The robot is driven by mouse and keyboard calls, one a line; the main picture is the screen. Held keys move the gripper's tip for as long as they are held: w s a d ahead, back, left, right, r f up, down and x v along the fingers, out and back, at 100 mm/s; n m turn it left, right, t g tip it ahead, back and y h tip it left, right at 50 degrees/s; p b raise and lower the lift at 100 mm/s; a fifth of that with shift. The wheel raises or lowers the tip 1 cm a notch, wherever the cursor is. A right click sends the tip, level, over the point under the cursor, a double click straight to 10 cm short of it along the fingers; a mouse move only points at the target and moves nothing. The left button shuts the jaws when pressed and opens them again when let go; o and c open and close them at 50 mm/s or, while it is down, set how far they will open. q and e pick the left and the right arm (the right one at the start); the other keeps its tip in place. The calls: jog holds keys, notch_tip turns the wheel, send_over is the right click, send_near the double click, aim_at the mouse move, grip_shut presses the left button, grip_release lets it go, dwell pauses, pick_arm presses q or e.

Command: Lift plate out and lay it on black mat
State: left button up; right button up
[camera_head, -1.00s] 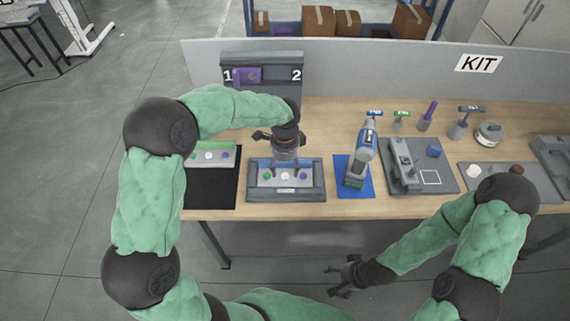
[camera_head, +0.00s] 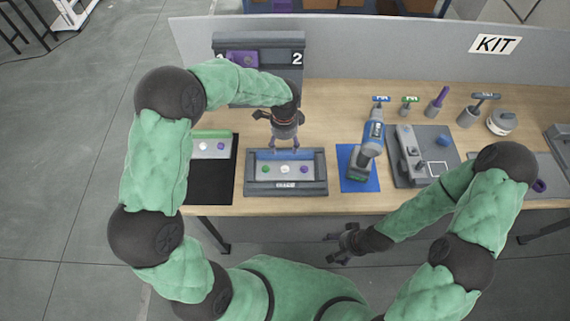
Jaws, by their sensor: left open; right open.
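A light grey plate (camera_head: 286,179) with a green, a white and a purple round piece on it lies in a dark grey tray (camera_head: 286,188). My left gripper (camera_head: 284,148) is above the tray's back edge, fingers pointing down, open and holding nothing. Whether its fingertips touch the tray or plate I cannot tell. My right gripper (camera_head: 333,248) is open and empty in front of the table's front edge.
A rack (camera_head: 262,62) marked 2 is behind the tray. A blue drill (camera_head: 369,140) stands on a blue mat (camera_head: 353,178) to the right, beside a grey fixture (camera_head: 407,150).

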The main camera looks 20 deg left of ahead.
aim_at(285, 154)
pick_arm(q)
jog(key=shift+s+d+f, duration=0.1)
jog(key=shift+s+f, duration=0.1)
jog(key=shift+f, duration=0.25)
notch_tip(285, 154, down, 4)
jog(key=shift+s+d+f+b, duration=0.15)
jog(key=shift+b, duration=0.3)
grip_shut()
